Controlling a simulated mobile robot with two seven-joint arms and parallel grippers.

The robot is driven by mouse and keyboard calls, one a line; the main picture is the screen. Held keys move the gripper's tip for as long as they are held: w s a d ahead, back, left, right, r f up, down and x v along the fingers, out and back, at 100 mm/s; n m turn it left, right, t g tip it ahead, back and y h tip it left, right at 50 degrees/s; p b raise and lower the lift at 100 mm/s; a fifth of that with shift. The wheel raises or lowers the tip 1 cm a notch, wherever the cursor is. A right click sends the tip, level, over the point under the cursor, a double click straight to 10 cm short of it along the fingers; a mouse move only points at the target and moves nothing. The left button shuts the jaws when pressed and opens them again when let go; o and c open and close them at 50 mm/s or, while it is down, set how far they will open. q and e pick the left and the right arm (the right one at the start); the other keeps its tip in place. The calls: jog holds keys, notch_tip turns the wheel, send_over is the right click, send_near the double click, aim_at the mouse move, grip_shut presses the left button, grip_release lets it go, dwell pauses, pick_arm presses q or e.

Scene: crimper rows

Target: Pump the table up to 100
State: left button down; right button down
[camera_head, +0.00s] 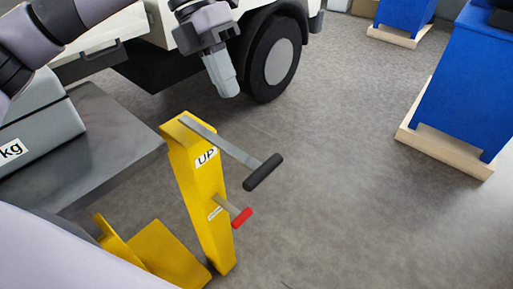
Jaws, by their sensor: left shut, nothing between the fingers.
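A yellow lift-table post (203,190) stands in the middle of the camera_head view, marked "UP". A grey lever with a black grip (263,171) sticks out from its top to the right. A shorter lever with a red grip (242,217) sits lower on the post. The grey table top (95,150) is at the left, with a grey box (38,128) labelled "kg" on it. My left gripper (225,85) is shut and empty, above and apart from the black grip. My right gripper is not in view. No height reading shows.
A vehicle with a dark wheel (279,58) stands behind my left gripper. Blue cabinets (465,90) on wooden pallets (440,147) stand at the right. The grey floor (350,200) right of the post is clear.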

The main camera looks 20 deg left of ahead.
aim_at(261, 166)
pick_arm(q)
jog(key=x, duration=1.4)
